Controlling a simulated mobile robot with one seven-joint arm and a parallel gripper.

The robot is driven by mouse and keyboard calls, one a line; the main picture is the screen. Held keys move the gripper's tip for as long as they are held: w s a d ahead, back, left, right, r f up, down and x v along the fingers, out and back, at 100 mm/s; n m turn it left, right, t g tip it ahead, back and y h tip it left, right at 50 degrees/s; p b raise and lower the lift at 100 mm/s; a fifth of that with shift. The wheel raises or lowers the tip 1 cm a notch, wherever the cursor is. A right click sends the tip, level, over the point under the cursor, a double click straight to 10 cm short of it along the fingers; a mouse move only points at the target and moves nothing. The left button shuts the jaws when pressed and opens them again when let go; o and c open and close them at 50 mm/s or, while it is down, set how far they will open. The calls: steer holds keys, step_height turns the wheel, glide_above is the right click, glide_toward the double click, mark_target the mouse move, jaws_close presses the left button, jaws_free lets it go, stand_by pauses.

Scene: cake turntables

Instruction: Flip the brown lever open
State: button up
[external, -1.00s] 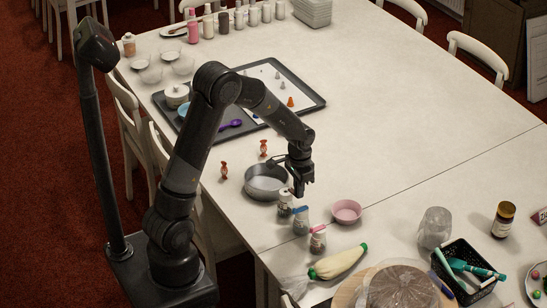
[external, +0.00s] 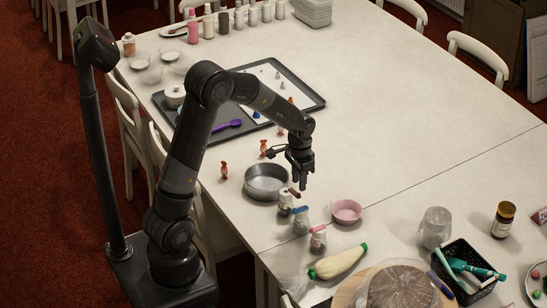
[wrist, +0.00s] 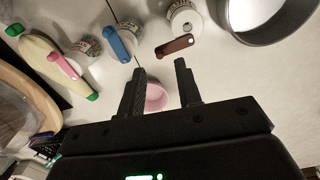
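The brown lever (external: 295,192) is on the small jar (external: 285,203) nearest the metal pan. In the wrist view the brown lever (wrist: 175,46) sits off to one edge of the jar's white top (wrist: 184,20), which shows largely uncovered. My gripper (external: 304,186) is just above and right of that jar, pointing down. In the wrist view its two fingers (wrist: 160,65) are apart with nothing between them, and the lever appears beyond their tips. I cannot tell whether a finger touches it.
A jar with a blue lever (wrist: 116,42) and one with a pink lever (wrist: 63,66) stand in a row beside it. The round metal pan (external: 266,193) and pink bowl (external: 346,212) flank the jar closely. A piping bag (external: 338,262) lies nearer the front.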

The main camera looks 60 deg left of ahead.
step_height(320, 180, up, 7)
steer(key=shift+f, duration=0.1)
stand_by(0.5)
steer(key=s+d+r+t, duration=0.2)
steer(key=s+r, duration=0.4)
steer(key=s, duration=0.5)
steer(key=s+d+r+t, duration=0.3)
steer(key=s+d+r, duration=0.2)
steer(key=s, duration=0.7)
step_height(320, 180, up, 2)
steer(key=shift+d+r+n+t, duration=0.15)
steer(key=shift+d+n+t, duration=0.15)
steer(key=shift+n, duration=0.1)
stand_by(1.1)
